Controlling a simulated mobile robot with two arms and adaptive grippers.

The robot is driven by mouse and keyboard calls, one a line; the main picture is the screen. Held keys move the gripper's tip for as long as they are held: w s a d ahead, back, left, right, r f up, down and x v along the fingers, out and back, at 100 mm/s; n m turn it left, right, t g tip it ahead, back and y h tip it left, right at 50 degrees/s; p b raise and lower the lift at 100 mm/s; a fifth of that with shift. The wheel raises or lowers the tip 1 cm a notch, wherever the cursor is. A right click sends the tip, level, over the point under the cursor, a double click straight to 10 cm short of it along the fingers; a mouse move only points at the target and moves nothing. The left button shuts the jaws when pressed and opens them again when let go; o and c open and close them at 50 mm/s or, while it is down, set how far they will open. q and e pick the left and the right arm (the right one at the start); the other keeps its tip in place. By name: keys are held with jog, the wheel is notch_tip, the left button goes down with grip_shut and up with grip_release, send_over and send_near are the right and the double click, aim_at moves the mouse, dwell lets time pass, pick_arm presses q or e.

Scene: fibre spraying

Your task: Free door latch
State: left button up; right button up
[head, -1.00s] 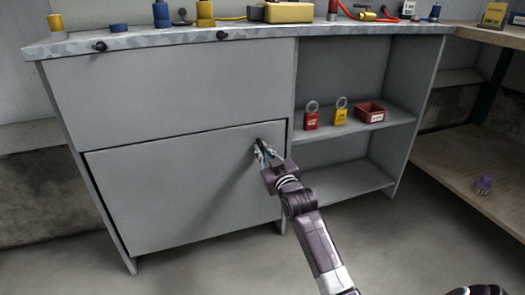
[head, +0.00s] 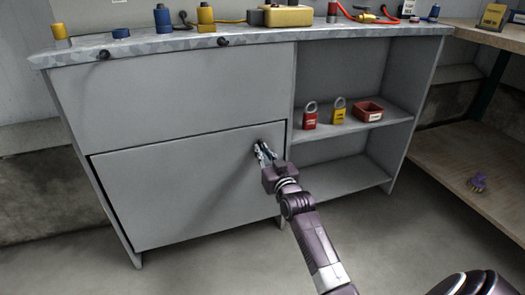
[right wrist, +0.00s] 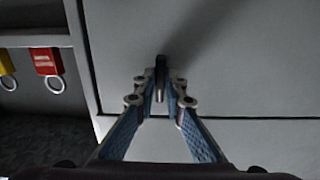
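The lower door (head: 170,190) of the grey cabinet is a flat panel lying flush in its frame, with a dark latch (right wrist: 160,72) near its upper right corner. The latch is small in the head view and partly hidden by my right gripper (head: 265,152). In the right wrist view, the two fingertips of my right gripper (right wrist: 161,92) stand close on either side of the latch's pale lower end. I cannot tell whether they press on it. My left gripper is not in view.
Open shelves right of the door hold a red padlock (head: 310,117), a yellow padlock (head: 338,111) and a red tray (head: 368,112). Fittings stand on the worktop (head: 180,43). A wooden bench (head: 470,180) stands at right. The floor in front is clear.

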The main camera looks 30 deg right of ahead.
jog(key=o, duration=0.3)
jog(key=shift+o, duration=0.2)
jog(key=v, duration=1.2)
